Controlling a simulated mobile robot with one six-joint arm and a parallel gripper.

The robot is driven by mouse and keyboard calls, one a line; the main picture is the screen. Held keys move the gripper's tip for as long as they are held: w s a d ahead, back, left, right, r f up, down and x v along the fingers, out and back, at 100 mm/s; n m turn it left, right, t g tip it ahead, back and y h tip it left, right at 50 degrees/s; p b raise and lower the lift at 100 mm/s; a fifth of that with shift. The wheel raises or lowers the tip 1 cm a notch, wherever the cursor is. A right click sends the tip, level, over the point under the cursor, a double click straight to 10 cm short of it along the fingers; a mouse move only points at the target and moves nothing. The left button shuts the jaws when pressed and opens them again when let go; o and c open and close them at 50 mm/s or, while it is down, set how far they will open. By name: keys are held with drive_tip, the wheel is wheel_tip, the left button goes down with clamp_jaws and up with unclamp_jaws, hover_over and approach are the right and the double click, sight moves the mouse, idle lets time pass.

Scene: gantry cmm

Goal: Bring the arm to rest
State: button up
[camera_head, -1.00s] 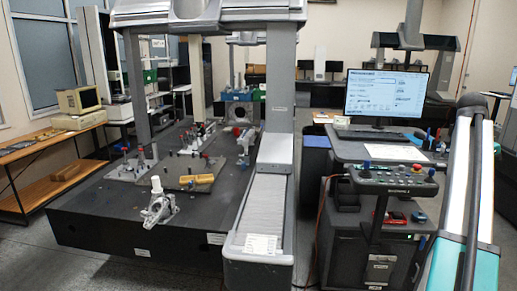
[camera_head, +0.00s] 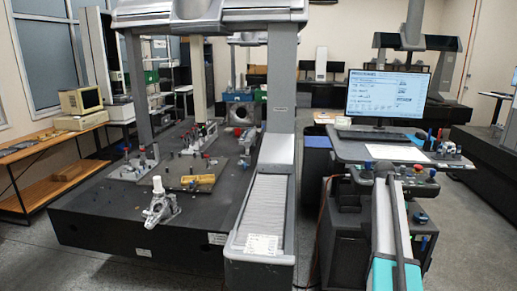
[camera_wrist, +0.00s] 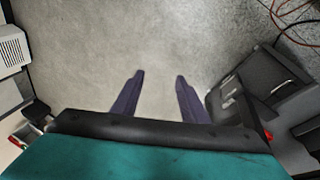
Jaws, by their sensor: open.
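My gripper (camera_wrist: 158,76) shows in the wrist view with its two dark fingers apart. Nothing is between them, and grey floor lies behind them. In the head view my arm, with pale and teal links, stands at the lower right in front of the control console (camera_head: 345,222). The gripper's fingers cannot be made out there.
The large measuring machine's dark table (camera_head: 110,220) with fixtures and parts fills the left and middle. A desk with a monitor (camera_head: 387,94) stands behind the console at right. A wooden shelf (camera_head: 50,187) is at far left. Bare floor (camera_head: 60,265) shows at front left.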

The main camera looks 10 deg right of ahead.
drive_tip(key=s+a+f+n+g+y, duration=0.1)
drive_tip(key=s+a+f+n, duration=0.25)
drive_tip(key=a+f, duration=1.1)
drive_tip(key=s+a+f+n+g, duration=0.1)
drive_tip(key=s+a+f+n, duration=0.25)
drive_tip(key=a+f, duration=1.1)
drive_tip(key=s+a+f+n, duration=0.3)
drive_tip(key=s+a+f, duration=0.2)
drive_tip(key=s, duration=0.5)
drive_tip(key=s+a+f+n+y, duration=0.1)
drive_tip(key=s+a+f+n, duration=0.3)
drive_tip(key=s, duration=0.5)
drive_tip(key=s+a+f+n, duration=0.3)
drive_tip(key=s+a+f, duration=0.5)
drive_tip(key=s+f, duration=0.2)
drive_tip(key=shift+s+n+g, duration=0.3)
drive_tip(key=shift+g, duration=0.1)
